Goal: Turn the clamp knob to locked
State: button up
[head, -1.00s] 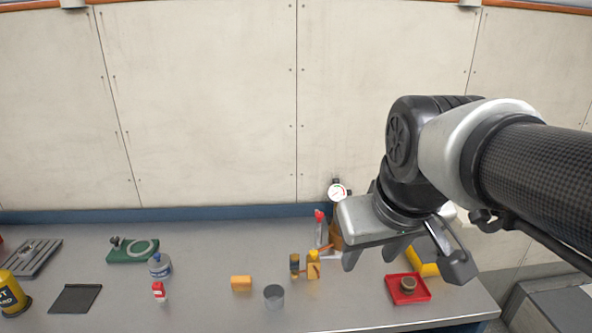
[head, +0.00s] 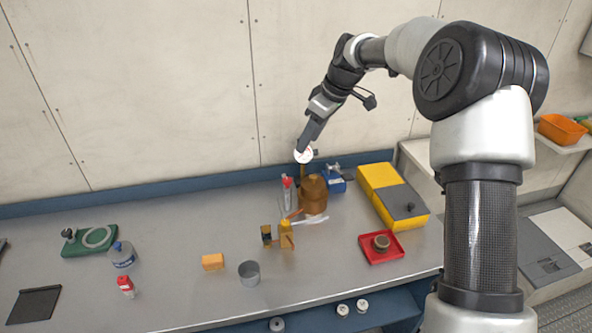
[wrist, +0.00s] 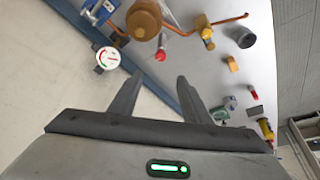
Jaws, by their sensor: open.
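I cannot tell for certain which part is the clamp knob. A black knob (head: 410,206) sits on a yellow and grey box (head: 378,180), and a green board (head: 88,242) at the left has a dark knob (head: 68,234). A blue fitting (head: 333,181) stands behind a brown vessel (head: 313,194); it also shows in the wrist view (wrist: 98,12). My gripper (head: 303,146) is raised by the wall, apart from the bench and overlapping a white dial gauge (head: 305,157) in the head view. In the wrist view my gripper (wrist: 158,88) is open, with nothing between its fingers.
A red tray (head: 366,248) holds a brown round piece. A grey cup (head: 249,272), an orange block (head: 213,261), a red-capped bottle (head: 126,286) and a blue-topped jar (head: 121,254) stand on the bench. The wall closes off the back.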

aim_at(288, 179)
jog(key=p+x, duration=0.1)
jog(key=x, duration=1.5)
jog(key=shift+a+f+p, duration=0.2)
jog(key=shift+f+p, duration=0.15)
jog(key=shift+f, duration=0.05)
jog(key=c, duration=1)
jog(key=shift+c, duration=0.2)
